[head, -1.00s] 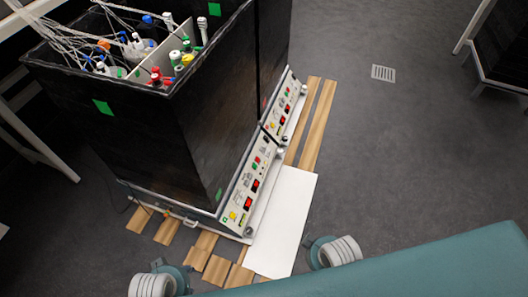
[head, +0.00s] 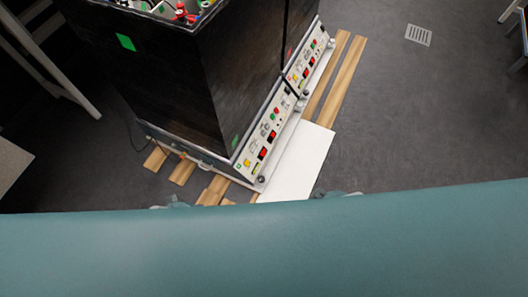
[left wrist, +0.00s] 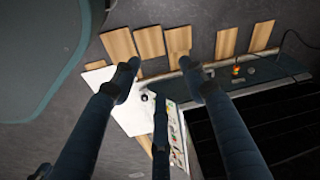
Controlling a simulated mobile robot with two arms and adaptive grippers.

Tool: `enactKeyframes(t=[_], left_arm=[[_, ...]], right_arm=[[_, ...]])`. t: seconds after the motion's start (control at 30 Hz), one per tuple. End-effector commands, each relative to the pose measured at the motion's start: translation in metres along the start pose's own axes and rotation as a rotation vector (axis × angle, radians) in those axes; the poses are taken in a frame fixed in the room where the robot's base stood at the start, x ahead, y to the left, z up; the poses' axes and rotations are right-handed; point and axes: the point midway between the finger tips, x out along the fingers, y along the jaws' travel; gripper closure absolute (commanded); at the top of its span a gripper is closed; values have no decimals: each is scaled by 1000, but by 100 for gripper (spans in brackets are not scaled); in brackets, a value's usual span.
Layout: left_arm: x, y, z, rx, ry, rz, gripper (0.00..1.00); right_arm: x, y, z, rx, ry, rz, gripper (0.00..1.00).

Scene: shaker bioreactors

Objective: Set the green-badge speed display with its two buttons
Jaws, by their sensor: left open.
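The near black shaker box (head: 165,80) has green badges (head: 125,42) on its walls. Its pale control panel (head: 252,170) runs along the lower edge, with a red display (head: 262,153), a second red display (head: 271,136) and small coloured buttons. A similar panel (head: 313,55) sits on the box behind. Digits are too small to read. In the left wrist view my left gripper (left wrist: 158,75) is open and empty, its dark fingers spread above the floor. The near panel (left wrist: 178,140) lies beyond them, partly covered by a finger.
A white board (head: 298,160) lies on the floor along the panel, with wooden planks (head: 345,75) around it. A floor drain (head: 418,35) is at upper right. Grey floor (head: 430,120) right of the boxes is clear. A cable and fittings (left wrist: 236,70) lie along the box base.

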Motion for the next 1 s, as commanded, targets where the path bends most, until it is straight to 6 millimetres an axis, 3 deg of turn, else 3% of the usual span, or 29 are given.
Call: enactKeyframes(t=[0.17, 0.37, 1.0], left_arm=[[0, 0, 0, 0, 0, 0, 59], [0, 0, 0, 0, 0, 0, 99], [0, 0, 0, 0, -1, 0, 100]], right_arm=[[0, 0, 0, 0, 0, 0, 100], [0, 0, 0, 0, 0, 0, 100], [0, 0, 0, 0, 0, 0, 100]])
